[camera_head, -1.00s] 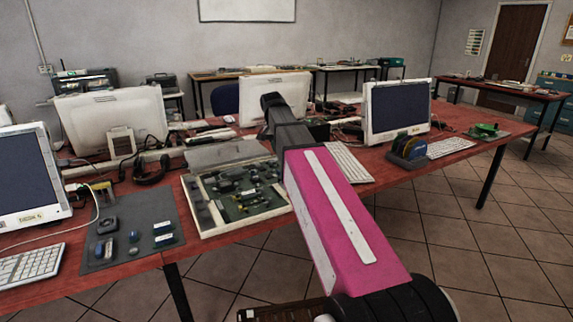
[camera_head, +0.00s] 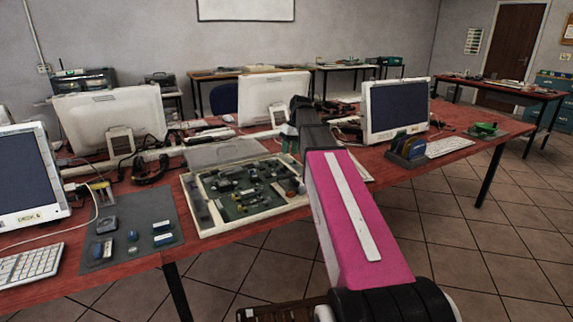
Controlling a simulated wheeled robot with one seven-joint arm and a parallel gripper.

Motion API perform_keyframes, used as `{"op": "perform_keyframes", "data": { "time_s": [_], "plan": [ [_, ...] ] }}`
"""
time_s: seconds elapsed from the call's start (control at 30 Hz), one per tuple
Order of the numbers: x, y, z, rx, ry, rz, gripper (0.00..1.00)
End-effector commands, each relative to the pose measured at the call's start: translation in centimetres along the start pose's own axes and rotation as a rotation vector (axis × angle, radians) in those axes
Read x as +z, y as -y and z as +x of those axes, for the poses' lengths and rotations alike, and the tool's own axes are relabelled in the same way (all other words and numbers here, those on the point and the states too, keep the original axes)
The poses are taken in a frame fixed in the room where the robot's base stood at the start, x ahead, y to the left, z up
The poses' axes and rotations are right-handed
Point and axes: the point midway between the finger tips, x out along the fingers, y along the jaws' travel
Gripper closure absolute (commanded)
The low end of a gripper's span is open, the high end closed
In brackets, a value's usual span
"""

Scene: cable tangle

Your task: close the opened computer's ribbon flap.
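The opened computer (camera_head: 235,210) lies flat on the red table, a pale shallow case with a green circuit board (camera_head: 250,188) showing. A grey panel (camera_head: 222,151) lies behind it, against its back edge. The ribbon flap is too small to make out among the parts on the board. My arm, with a pink link, reaches in from the lower right. My gripper (camera_head: 291,138) is at its far end, just beyond the case's back right corner. It is small and partly hidden by my arm, so I cannot tell whether it is open or shut.
A grey mat (camera_head: 130,228) with small parts lies left of the case. A monitor (camera_head: 30,178) and a keyboard (camera_head: 30,263) stand at the far left. Another monitor (camera_head: 396,108) and a tool holder (camera_head: 408,149) are to the right. A headset (camera_head: 150,168) and cables lie behind.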

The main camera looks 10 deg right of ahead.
Motion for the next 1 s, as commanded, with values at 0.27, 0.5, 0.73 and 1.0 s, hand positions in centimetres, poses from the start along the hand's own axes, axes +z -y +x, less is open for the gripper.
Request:
{"op": "perform_keyframes", "data": {
  "time_s": [0.27,0.5,0.73,1.0],
  "plan": [
    [0.1,0.1,4.5,0.000,0.002,0.000,0.65],
    [0.0,0.0,6.1,0.001,0.002,0.001,0.65],
    [0.0,0.0,6.2,0.001,0.001,0.001,0.65],
    [0.0,0.0,6.2,0.001,0.001,0.001,1.00]
  ]
}}
